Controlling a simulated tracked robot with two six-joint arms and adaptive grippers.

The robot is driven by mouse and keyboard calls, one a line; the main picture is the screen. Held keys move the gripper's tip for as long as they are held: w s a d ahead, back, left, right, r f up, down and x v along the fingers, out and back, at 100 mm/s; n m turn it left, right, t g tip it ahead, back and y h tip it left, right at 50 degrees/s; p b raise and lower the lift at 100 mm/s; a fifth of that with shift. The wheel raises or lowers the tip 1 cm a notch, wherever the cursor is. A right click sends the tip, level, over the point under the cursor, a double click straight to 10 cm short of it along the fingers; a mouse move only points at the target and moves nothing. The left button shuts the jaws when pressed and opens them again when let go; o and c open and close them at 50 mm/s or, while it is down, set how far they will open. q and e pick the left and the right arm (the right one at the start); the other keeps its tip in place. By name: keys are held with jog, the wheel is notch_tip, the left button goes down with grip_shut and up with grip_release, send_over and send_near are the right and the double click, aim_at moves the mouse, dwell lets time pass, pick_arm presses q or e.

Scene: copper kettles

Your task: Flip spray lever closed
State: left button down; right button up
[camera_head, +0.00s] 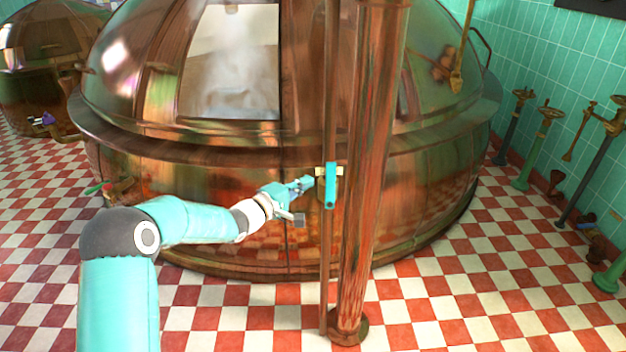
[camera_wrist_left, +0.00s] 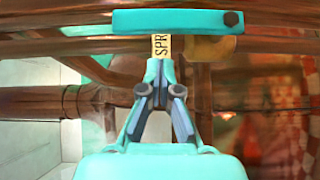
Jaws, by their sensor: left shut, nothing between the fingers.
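The spray lever is a teal bar (camera_head: 330,187) on the thin copper pipe in front of the big kettle. It lies along the pipe, upright in the head view, with a dark bolt near its lower end. In the left wrist view the lever (camera_wrist_left: 175,22) runs across the top, bolt at right. A cream label (camera_wrist_left: 162,47) reading "SPR" shows beside it, partly hidden by my fingers. My left gripper (camera_head: 306,182) is shut and empty, its tips just left of the lever. In the wrist view the closed fingers (camera_wrist_left: 160,70) point at the label; contact with the lever cannot be told.
A thick copper column (camera_head: 371,170) stands just right of the lever. The big copper kettle (camera_head: 200,200) fills the space behind. Valves on posts (camera_head: 533,145) stand along the tiled wall at right. The checkered floor (camera_head: 440,310) in front is clear.

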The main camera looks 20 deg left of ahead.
pick_arm(q)
jog(key=b+v, duration=0.1)
jog(key=v, duration=0.9)
jog(key=shift+a, duration=0.35)
jog(key=shift+s+f, duration=0.1)
jog(key=shift+s, duration=0.05)
